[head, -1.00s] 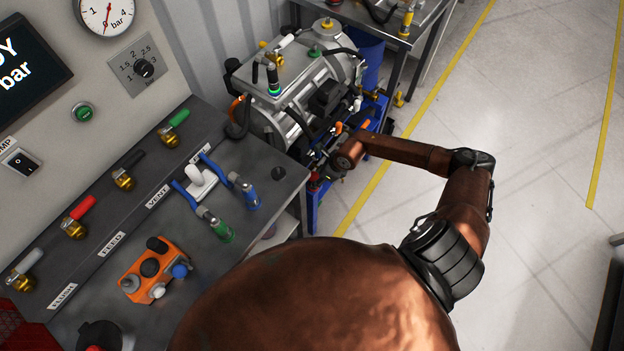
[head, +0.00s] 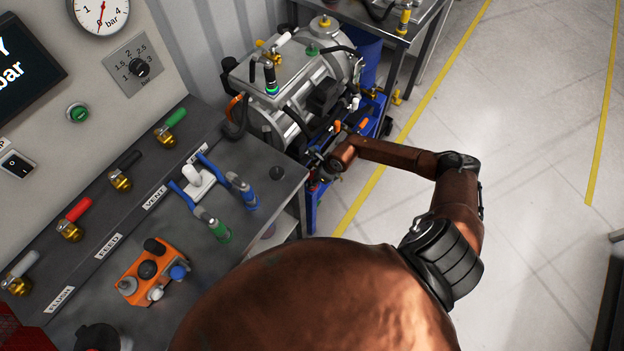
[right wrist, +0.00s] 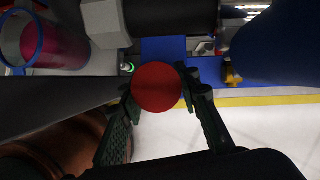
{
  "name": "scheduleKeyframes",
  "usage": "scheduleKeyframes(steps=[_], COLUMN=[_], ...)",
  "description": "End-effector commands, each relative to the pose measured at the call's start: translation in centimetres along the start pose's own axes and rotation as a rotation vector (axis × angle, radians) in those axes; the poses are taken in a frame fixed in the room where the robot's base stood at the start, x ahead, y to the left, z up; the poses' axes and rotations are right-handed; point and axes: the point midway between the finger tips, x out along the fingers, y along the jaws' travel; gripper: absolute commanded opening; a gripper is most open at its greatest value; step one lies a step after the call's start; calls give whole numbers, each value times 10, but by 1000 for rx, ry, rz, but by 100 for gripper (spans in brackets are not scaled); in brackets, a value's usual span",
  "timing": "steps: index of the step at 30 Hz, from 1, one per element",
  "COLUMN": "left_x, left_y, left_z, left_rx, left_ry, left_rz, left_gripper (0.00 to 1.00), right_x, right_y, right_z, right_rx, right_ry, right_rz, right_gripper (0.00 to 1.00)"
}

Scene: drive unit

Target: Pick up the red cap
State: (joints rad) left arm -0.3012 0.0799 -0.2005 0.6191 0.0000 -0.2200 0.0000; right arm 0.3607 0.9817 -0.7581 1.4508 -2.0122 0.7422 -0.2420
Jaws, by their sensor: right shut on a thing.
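The red cap (right wrist: 157,88) shows as a round red disc in the right wrist view. My right gripper (right wrist: 160,92) is shut on it, with one dark finger on each side. In the head view my right arm reaches to the front of the silver drive unit (head: 295,90), and its gripper is small and partly hidden beside the blue frame (head: 368,122). The cap cannot be made out clearly there. My left gripper is not in view.
A grey bench (head: 215,255) at left carries valves, an orange block (head: 152,272) and blue-handled tools. The floor at right is open, with yellow lines.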

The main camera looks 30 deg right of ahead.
Motion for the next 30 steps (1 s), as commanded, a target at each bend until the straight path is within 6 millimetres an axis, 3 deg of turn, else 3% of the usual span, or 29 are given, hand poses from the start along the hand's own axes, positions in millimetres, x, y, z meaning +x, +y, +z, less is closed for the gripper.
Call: scheduleKeyframes(steps=[7, 19, 25, 30], left_x=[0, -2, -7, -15], left_y=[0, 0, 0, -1], left_z=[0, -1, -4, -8], left_rx=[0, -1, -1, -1], left_ry=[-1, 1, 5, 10], left_rz=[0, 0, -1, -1], left_gripper=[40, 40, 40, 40], right_x=[0, -8, -33, -72], right_y=[0, 0, -1, 8], right_z=[0, 4, 14, 2], right_rx=[0, -2, -3, -4], right_ry=[0, -2, -2, 0], right_rz=[0, 0, -2, -3], right_gripper=[0, 0, 0, 0])
